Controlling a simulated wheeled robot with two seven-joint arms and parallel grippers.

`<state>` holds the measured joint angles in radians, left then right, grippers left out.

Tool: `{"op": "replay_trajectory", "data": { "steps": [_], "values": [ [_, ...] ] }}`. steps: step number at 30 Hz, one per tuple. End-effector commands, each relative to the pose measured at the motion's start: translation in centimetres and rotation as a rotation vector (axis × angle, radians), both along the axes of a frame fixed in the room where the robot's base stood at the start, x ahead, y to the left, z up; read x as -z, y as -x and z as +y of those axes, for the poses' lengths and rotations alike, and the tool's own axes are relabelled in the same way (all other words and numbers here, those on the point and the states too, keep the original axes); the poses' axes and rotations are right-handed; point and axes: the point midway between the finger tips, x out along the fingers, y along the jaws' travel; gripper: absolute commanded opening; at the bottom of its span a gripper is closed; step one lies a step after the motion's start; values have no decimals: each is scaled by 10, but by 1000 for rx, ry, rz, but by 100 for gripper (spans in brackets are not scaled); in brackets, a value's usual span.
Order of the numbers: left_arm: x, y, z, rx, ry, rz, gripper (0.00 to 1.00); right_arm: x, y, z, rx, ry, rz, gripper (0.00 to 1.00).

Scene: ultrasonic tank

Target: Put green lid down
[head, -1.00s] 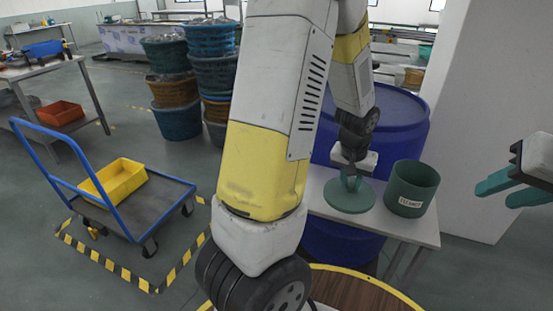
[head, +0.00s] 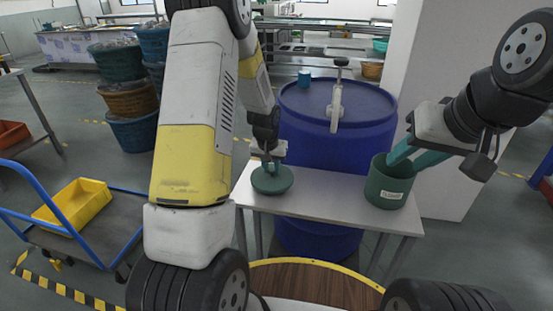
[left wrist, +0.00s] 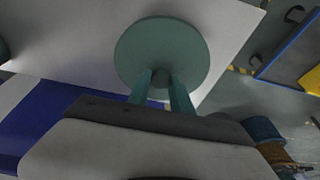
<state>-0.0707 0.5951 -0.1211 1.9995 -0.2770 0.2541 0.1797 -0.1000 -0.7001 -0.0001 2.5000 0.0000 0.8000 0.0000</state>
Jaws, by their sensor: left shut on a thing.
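The green lid (head: 273,182) is a flat round disc at the left part of the small table's top. It also shows in the left wrist view (left wrist: 160,40). My left gripper (head: 270,167) is shut on the lid's knob (left wrist: 159,78) from above. The lid is level and at or just above the table; I cannot tell whether it touches. The green pot (head: 387,192), with a white label, stands upright and uncovered at the table's right end. My right gripper (head: 405,158) has its teal fingers apart at the pot's rim; whether they touch it is unclear.
The small grey table (head: 330,207) is clear between lid and pot. A large blue drum (head: 335,135) stands behind it, with a blue cup (head: 304,79) and a grey tool (head: 336,105) on top. A white pillar (head: 455,185) is at the right. A blue cart (head: 120,222) is at the left.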

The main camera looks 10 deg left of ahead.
Motion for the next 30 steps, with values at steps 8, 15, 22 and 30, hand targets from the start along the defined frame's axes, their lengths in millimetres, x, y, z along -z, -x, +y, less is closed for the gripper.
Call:
{"op": "replay_trajectory", "data": {
  "steps": [8, 15, 22, 30],
  "values": [
    [3, -31, 17, -1, 0, 0, 0, 0, 0, 0, 0, 0, 0, 36],
    [24, -37, 21, 1, 0, 6, 0, 0, 0, 0, 0, 0, 0, 36],
    [39, -38, 21, 0, 0, 0, 0, 0, 0, 0, 0, 0, 0, 36],
    [42, -38, 21, 0, 0, 1, 28, 0, 0, 0, 0, 0, 0, 36]
  ]
}}
